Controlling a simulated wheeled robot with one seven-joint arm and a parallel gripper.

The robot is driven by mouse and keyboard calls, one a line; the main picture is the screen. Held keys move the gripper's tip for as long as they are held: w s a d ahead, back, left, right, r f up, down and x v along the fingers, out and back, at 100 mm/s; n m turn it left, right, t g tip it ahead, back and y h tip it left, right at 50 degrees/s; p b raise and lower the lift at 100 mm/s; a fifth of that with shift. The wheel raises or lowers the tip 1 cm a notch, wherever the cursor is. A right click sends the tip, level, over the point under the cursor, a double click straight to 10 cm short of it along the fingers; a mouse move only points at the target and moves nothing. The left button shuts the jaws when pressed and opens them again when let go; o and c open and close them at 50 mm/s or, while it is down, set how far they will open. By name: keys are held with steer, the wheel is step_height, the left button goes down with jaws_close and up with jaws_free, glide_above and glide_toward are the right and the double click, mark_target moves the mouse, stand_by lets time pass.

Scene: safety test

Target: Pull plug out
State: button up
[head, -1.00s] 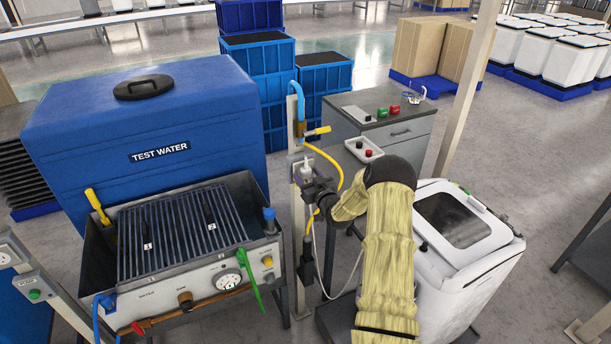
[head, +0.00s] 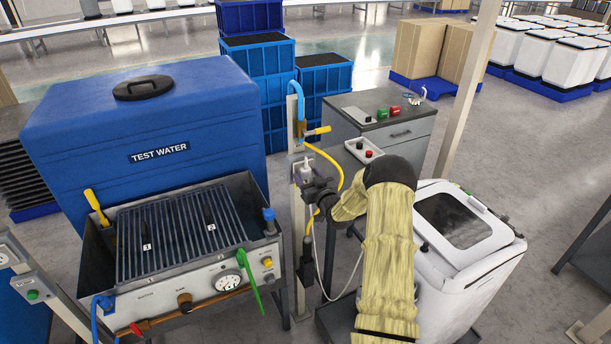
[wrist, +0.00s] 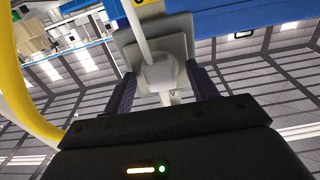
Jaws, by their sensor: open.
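The white plug (head: 306,169) sits in a grey socket box on the upright post, left of my gripper in the head view. In the wrist view the plug (wrist: 161,73) lies between my two dark fingers, with the grey socket plate (wrist: 152,44) behind it. A white cord runs from the plug. My gripper (head: 308,179) is open around the plug, one finger on each side; it also shows in the wrist view (wrist: 164,90). I cannot tell whether either finger touches the plug.
A yellow hose (head: 334,165) curves close by my gripper and shows at the left of the wrist view (wrist: 20,90). A blue test water tank (head: 150,120) and grill bench (head: 180,235) stand left. A white appliance (head: 465,240) stands right, below my arm.

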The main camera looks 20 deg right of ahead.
steer(key=shift+c, duration=0.5)
jaws_close()
steer(key=s, duration=0.6)
steer(key=shift+d+b, duration=0.15)
steer(key=shift+b, duration=0.15)
stand_by(0.8)
stand_by(0.4)
